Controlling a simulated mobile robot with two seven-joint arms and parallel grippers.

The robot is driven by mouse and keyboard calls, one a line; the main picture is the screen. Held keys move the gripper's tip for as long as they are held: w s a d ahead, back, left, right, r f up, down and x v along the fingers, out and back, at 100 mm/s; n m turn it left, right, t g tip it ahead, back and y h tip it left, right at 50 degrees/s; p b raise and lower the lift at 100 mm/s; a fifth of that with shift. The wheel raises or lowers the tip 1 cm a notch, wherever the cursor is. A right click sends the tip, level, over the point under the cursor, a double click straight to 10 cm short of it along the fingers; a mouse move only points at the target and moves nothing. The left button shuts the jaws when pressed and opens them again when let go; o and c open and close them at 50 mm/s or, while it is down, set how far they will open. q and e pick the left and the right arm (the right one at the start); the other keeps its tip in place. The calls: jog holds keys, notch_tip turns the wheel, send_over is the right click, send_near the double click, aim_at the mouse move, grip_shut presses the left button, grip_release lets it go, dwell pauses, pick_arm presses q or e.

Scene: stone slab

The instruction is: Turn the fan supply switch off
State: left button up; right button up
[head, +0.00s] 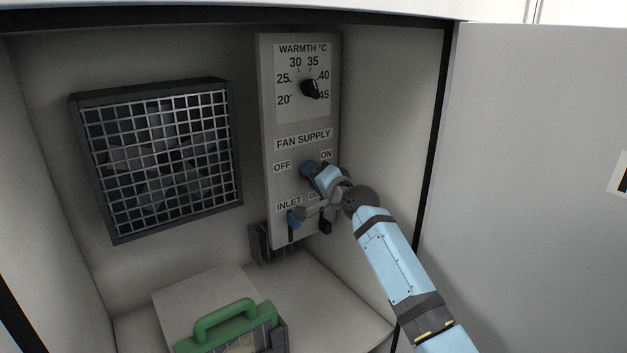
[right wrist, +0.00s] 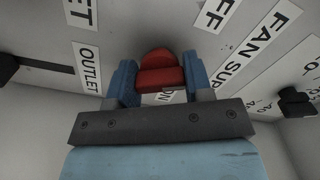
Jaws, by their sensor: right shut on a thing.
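The fan supply switch has a red knob, which shows in the right wrist view (right wrist: 160,74) between the two blue fingers of my right gripper (right wrist: 162,84). My right gripper is shut on the knob from both sides. In the head view the right gripper (head: 311,174) reaches the panel (head: 267,110) just below the FAN SUPPLY label (head: 303,139) and hides most of the knob. The OFF label (head: 282,167) is to the left and the ON label (head: 326,155) to the right. I cannot tell which label the knob points at. My left gripper is not in view.
Above is the black warmth dial (head: 310,89). Below are a blue inlet handle (head: 293,219) and a dark outlet handle (head: 325,226), close under my right arm. A caged fan (head: 158,158) is at left, a green-handled object (head: 225,320) below, an open door (head: 530,180) at right.

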jog(key=shift+n, duration=1.1)
jog(key=o, duration=0.9)
jog(key=shift+s, duration=0.1)
jog(key=v, duration=1.3)
jog(key=shift+s+d+b, duration=0.25)
jog(key=shift+d+b, duration=0.05)
jog(key=shift+b, duration=0.1)
